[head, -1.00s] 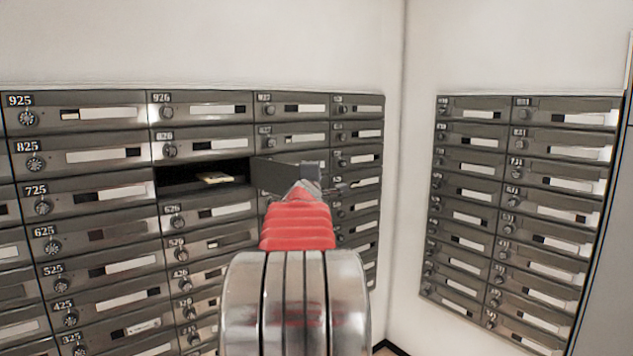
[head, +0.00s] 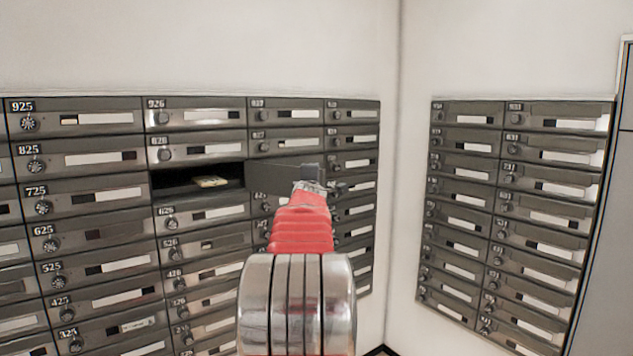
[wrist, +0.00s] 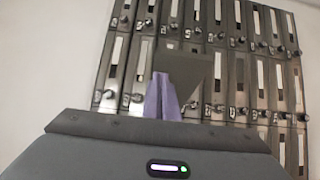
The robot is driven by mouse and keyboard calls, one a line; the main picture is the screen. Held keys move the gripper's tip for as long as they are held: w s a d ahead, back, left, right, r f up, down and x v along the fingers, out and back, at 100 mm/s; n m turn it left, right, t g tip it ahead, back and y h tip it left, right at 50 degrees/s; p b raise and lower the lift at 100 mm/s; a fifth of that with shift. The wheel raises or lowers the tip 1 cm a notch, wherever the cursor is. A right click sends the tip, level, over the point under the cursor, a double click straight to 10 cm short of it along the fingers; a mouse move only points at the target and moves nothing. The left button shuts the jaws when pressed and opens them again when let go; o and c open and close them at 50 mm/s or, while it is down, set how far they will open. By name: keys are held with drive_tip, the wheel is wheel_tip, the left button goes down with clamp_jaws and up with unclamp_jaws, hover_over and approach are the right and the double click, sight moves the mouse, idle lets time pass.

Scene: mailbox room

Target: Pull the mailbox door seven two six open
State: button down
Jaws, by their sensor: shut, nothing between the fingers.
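The compartment (head: 165,184) between boxes 826 and 626, in the row of 725, stands open and dark inside in the head view. Its grey door (head: 275,179) is swung outward at its right side, with the free end toward me. My gripper (head: 312,184), at the end of my red arm, is shut with nothing in it, at the door's free end. I cannot tell whether it touches the door. In the wrist view a dark panel (wrist: 186,68), likely this door, stands out from the cabinet beside a purple wedge shape.
A small pale packet (head: 210,182) lies inside the open compartment. Closed mailbox doors (head: 95,198) surround it. A second cabinet (head: 515,200) hangs on the right wall past the corner. My arm hides some lower boxes.

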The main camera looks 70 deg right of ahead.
drive_tip(key=shift+s+d, duration=0.1)
drive_tip(key=shift+s, duration=0.2)
drive_tip(key=v, duration=1.3)
drive_tip(key=shift+a, duration=0.4)
drive_tip(key=shift+w, duration=0.1)
idle(0.6)
